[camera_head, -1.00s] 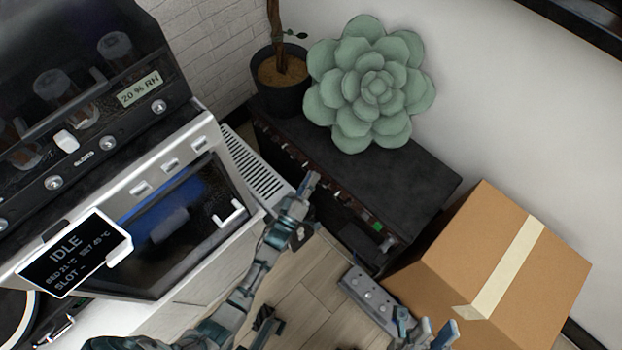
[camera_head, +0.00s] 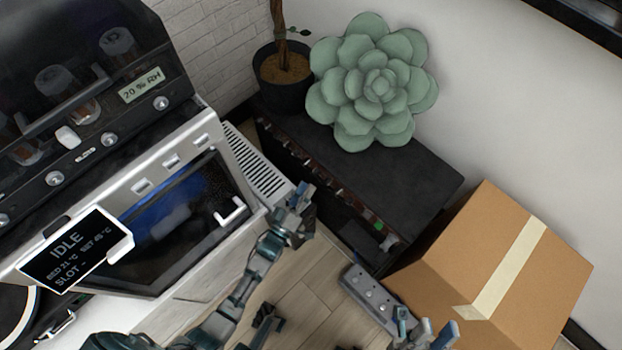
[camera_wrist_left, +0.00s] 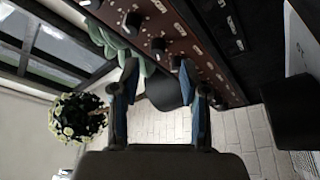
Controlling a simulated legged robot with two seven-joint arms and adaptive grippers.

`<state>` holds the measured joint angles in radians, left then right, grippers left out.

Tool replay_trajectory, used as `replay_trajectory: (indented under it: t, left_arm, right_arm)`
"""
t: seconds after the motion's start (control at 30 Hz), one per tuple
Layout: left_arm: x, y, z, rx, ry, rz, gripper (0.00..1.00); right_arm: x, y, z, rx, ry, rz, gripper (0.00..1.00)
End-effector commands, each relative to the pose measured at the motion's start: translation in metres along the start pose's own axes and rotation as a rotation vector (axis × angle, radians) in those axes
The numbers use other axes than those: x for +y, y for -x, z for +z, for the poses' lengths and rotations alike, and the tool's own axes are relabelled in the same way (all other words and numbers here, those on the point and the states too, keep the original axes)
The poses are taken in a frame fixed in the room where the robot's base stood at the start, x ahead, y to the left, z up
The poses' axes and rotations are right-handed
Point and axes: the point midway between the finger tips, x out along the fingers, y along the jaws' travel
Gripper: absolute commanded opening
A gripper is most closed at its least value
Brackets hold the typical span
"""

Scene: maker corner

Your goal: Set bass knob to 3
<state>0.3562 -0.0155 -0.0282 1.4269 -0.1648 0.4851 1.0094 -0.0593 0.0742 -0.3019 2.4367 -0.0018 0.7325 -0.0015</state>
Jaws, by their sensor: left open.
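The amplifier (camera_head: 405,185) is a black box with a dark red-brown control panel (camera_head: 318,177). Its panel also shows in the left wrist view (camera_wrist_left: 196,45), with several dark knobs in a row, among them one knob (camera_wrist_left: 158,45) and another (camera_wrist_left: 177,62). The labels are too small to read, so I cannot tell which is the bass knob or its setting. My left gripper (camera_head: 304,192) is open and empty in front of the panel; its fingers (camera_wrist_left: 161,82) are apart below the knobs in the wrist view. My right gripper (camera_head: 425,328) is open, low by the cardboard box.
A printer (camera_head: 165,215) with an IDLE screen (camera_head: 70,250) is on the left. A cardboard box (camera_head: 555,265) and a grey pedal (camera_head: 366,295) are at the lower right.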

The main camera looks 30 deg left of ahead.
Motion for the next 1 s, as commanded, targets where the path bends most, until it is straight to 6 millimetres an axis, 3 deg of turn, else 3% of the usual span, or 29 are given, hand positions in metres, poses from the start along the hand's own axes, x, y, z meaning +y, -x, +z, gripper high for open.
replay_trajectory:
  t: [0.2,0.4,1.0]
  left_arm:
    - [-0.002,0.049,0.001,-0.004,-0.002,-0.003,0.45]
    - [-0.001,0.073,0.001,-0.002,-0.001,-0.002,0.45]
    - [-0.001,0.076,0.001,-0.001,-0.001,-0.001,0.45]
  right_arm:
    - [0.000,0.000,0.001,-0.001,0.000,0.001,0.30]
    - [0.000,0.000,0.001,-0.001,0.000,0.001,0.30]
    - [0.001,0.001,0.004,-0.005,-0.001,0.001,0.30]
